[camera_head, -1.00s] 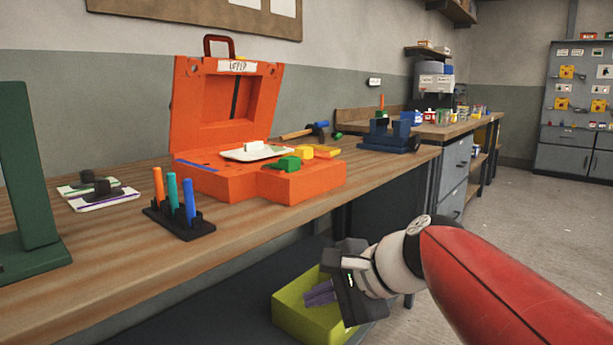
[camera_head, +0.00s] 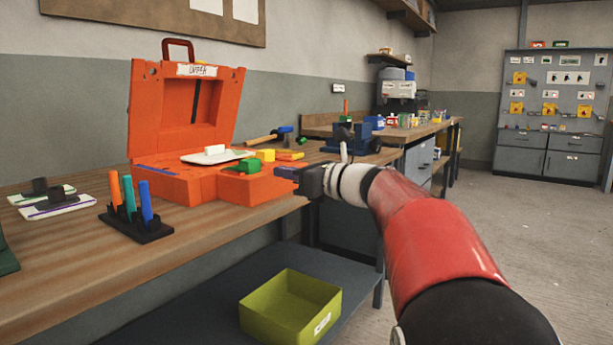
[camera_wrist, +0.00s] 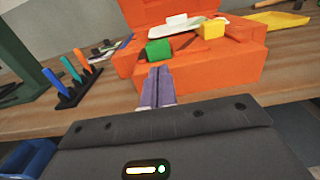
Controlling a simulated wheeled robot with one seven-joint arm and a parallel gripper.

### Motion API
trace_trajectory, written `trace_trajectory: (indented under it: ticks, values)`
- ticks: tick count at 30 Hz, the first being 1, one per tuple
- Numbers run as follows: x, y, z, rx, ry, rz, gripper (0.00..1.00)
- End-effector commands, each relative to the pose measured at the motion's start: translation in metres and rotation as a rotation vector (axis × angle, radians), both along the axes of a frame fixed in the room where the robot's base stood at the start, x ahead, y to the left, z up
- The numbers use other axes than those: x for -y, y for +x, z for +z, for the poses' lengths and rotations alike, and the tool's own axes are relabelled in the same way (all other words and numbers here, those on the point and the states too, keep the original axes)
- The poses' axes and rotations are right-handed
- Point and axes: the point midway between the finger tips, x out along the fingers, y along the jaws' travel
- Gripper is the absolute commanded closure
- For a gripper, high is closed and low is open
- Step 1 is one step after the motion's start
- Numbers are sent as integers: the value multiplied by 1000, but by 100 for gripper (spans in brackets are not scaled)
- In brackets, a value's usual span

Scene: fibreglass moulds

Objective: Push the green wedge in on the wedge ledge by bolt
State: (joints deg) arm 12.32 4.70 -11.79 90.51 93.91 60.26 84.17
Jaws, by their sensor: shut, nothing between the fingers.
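The green wedge (camera_head: 242,167) sits on the front ledge of the orange mould (camera_head: 184,184), left of a yellow wedge (camera_head: 265,155). In the wrist view the green wedge (camera_wrist: 158,50) is just beyond my fingertips, slightly left of the yellow wedge (camera_wrist: 211,29). My gripper (camera_head: 285,172) is at the mould's right front side; in the wrist view its purple fingers (camera_wrist: 158,80) are together and empty, pointing at the green wedge. Whether they touch it I cannot tell. A bolt is too small to make out.
The mould's orange lid (camera_head: 188,105) stands open behind. A white piece lies on a pale tray (camera_head: 218,157) in the mould. A rack of coloured pens (camera_head: 132,208) stands left. A green-yellow bin (camera_head: 290,305) is on the lower shelf.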

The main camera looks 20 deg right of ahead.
Motion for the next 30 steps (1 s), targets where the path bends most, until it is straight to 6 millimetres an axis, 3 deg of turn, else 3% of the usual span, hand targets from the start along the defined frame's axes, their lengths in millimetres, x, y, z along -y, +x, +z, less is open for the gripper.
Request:
trace_trajectory:
  ticks: [3,9,24,30]
  values:
    - [-15,19,0,0,0,4,100]
    - [-29,40,0,-1,-1,0,100]
    - [-35,46,1,0,-1,0,100]
    - [-48,65,3,-2,0,2,100]
